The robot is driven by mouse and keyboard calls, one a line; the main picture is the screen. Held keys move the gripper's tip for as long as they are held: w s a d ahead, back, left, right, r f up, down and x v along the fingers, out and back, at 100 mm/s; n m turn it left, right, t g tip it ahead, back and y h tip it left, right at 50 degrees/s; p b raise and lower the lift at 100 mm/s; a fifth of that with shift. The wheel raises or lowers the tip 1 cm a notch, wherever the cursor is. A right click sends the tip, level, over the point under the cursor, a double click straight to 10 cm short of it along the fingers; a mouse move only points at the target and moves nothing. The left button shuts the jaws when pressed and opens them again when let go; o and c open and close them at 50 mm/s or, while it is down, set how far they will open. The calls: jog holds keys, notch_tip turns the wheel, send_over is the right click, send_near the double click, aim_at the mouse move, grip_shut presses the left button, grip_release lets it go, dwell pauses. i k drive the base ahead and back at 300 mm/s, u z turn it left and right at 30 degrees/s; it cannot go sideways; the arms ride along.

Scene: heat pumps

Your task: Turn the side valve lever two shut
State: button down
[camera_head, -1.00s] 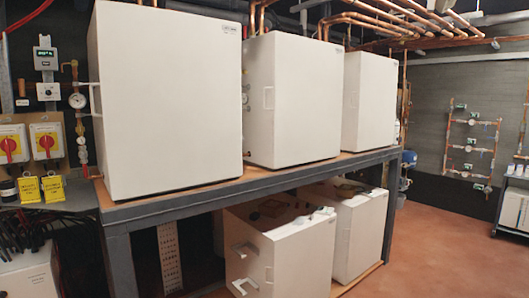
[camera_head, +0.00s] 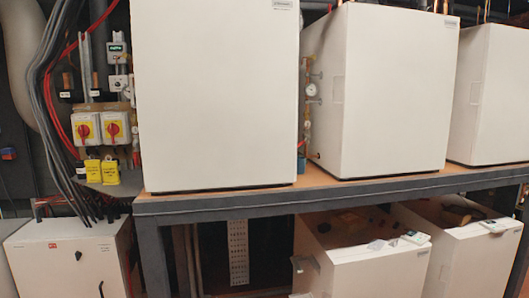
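My gripper is not in view. Copper pipework with a round gauge (camera_head: 311,90) runs in the gap between the first two upper white units. Small fittings sit along this pipe, with a blue part (camera_head: 301,163) at its foot. More pipework with small fittings (camera_head: 130,95) stands just left of the first upper unit (camera_head: 218,95), partly hidden by it. The valve levers are too small to make out, and I cannot tell which is side valve lever two or how it is turned.
A grey steel frame (camera_head: 215,203) carries the upper units. Red rotary switches (camera_head: 84,130) with yellow tags (camera_head: 110,171) hang at left. A white cabinet (camera_head: 65,262) with grey cables stands lower left.

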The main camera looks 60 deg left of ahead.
aim_at(309, 137)
jog(key=u, duration=0.8)
jog(key=i, duration=0.7)
jog(key=u, duration=0.8)
